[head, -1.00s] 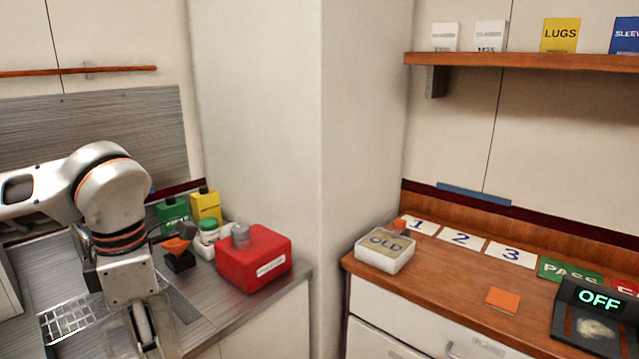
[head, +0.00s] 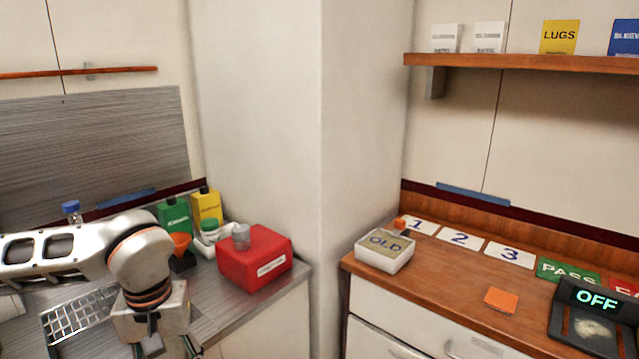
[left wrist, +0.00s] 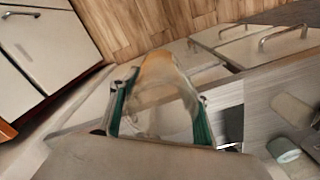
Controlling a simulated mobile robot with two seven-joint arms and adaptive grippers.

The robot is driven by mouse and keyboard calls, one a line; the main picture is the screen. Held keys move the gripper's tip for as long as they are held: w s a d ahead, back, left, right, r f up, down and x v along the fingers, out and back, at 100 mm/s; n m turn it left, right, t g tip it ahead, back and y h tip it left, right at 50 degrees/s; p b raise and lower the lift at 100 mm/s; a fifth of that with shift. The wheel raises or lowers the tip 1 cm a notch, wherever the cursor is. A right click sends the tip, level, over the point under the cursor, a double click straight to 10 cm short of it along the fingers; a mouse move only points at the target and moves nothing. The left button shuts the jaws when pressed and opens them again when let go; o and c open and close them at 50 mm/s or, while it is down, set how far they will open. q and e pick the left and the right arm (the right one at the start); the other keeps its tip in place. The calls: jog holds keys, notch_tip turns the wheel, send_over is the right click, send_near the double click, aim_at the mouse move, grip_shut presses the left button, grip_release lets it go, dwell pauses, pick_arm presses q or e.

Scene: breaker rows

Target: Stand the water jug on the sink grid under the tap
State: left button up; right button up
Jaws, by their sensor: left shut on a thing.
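In the left wrist view a clear, see-through vessel, which I take for the water jug (left wrist: 164,118), sits between the green-padded fingers of my left gripper (left wrist: 162,88). The gripper is shut on it. Its lower outline is hidden by the gripper body. In the head view my left wrist is at the bottom left, and its fingers and the jug are cut off or hidden. The sink grid (head: 72,322) lies left of that wrist, partly covered by my arm. I cannot make out the tap. My right gripper is not in view.
A red box (head: 254,262), an orange funnel (head: 181,241), a green container (head: 175,217) and a yellow container (head: 207,205) stand on the counter right of my arm. A blue-capped bottle (head: 72,210) stands behind it. A wall corner separates the wooden bench (head: 450,277).

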pick_arm(q)
jog(key=f+m, duration=0.1)
jog(key=m, duration=0.2)
jog(key=shift+d+f, duration=0.1)
jog(key=shift+f, duration=0.1)
jog(key=shift+r, duration=0.1)
dwell(1.1)
